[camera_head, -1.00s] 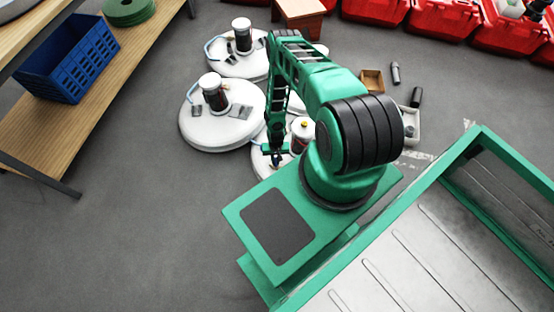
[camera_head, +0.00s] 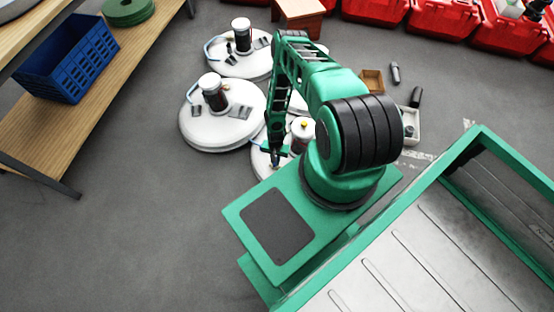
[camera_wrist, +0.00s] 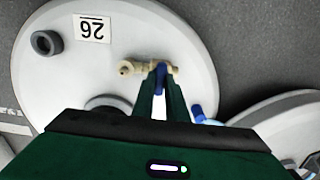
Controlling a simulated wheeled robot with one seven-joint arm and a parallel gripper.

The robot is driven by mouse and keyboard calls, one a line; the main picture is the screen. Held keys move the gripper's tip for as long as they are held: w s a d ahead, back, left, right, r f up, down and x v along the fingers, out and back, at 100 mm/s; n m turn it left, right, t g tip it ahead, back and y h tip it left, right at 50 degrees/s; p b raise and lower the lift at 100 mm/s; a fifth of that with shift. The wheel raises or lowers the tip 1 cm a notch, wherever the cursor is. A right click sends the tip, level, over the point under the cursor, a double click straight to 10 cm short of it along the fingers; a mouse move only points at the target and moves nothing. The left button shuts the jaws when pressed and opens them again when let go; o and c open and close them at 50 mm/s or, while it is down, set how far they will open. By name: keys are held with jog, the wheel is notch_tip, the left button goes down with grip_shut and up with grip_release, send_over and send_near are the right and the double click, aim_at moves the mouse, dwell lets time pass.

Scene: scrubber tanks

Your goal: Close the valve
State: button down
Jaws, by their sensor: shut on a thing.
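The valve (camera_wrist: 135,68) is a small beige fitting with a blue handle (camera_wrist: 160,77), on the white round tank lid labelled 26 (camera_wrist: 200,62) in the wrist view. My gripper (camera_wrist: 161,85) is shut on the blue handle, with one finger on each side of it. In the head view my gripper (camera_head: 275,157) is low over the nearest white tank lid (camera_head: 262,170). My arm hides much of that lid there, and the valve is too small to make out.
Other white tanks (camera_head: 190,130) (camera_head: 228,67) stand close behind and left. A blue crate (camera_head: 80,62) sits on a wooden shelf (camera_head: 30,125) at left. Red bins (camera_head: 445,18) line the back. A small wooden box (camera_head: 373,80) is on the floor. The floor at front left is clear.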

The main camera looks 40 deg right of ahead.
jog(key=shift+w, duration=0.2)
jog(key=c, duration=1.8)
grip_release()
jog(key=shift+o, duration=0.2)
jog(key=shift+s, duration=0.1)
notch_tip(320, 180, up, 11)
jog(key=shift+f, duration=0.1)
